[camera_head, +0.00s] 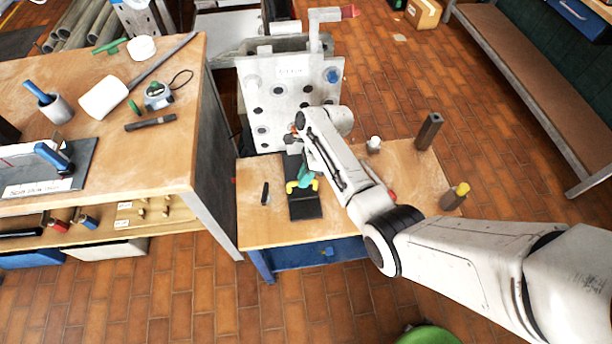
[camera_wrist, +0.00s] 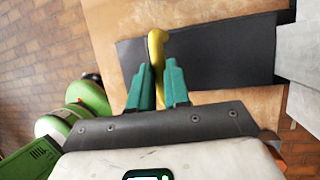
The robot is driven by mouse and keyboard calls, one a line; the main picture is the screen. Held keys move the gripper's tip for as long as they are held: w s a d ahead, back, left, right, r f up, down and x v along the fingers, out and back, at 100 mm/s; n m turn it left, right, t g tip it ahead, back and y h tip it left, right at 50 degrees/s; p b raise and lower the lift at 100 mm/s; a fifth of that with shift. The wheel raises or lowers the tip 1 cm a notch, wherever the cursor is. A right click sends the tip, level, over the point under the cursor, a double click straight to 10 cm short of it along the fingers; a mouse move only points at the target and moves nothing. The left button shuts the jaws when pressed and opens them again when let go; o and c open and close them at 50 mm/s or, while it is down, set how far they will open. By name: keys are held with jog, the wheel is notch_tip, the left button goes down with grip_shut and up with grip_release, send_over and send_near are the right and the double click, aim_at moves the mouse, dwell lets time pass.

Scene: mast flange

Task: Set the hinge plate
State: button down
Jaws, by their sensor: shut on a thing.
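A flat dark plate (camera_head: 306,207) lies on the small wooden bench, probably the hinge plate; it also crosses the wrist view (camera_wrist: 225,48). A yellow curved handle (camera_wrist: 157,45) stands over the plate. Whether it is fixed to the plate I cannot tell. My gripper (camera_head: 303,181) is low over the plate, its green fingers shut on the yellow handle, which shows between them in the wrist view. The yellow sticks out on both sides of the fingers in the head view. A pale upright flange (camera_head: 283,100) with several holes and a label stands behind the bench.
The small wooden bench (camera_head: 258,225) also bears a small black bar (camera_head: 265,193), a dark upright block (camera_head: 429,131) and a yellow-topped cylinder (camera_head: 455,196). A larger workbench (camera_head: 165,178) with tools stands left. Brick floor lies open at right.

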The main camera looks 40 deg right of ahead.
jog(key=shift+s+a, duration=0.1)
jog(key=shift+s, duration=0.1)
jog(key=c, duration=1.1)
grip_release()
jog(key=w+v, duration=0.1)
jog(key=v, duration=0.9)
jog(key=shift+s+r, duration=0.4)
jog(key=shift+s, duration=0.1)
jog(key=s+a+f+n+h, duration=0.1)
jog(key=s+a+f+n, duration=0.1)
jog(key=s+a+n, duration=0.3)
jog(key=s+a+f+n+h, duration=0.2)
jog(key=s+a+n, duration=0.1)
jog(key=s+n, duration=0.5)
jog(key=s+a+r+n+h, duration=0.2)
jog(key=s+r+n, duration=0.3)
jog(key=s+n, duration=0.7)
jog(key=shift+a, duration=0.25)
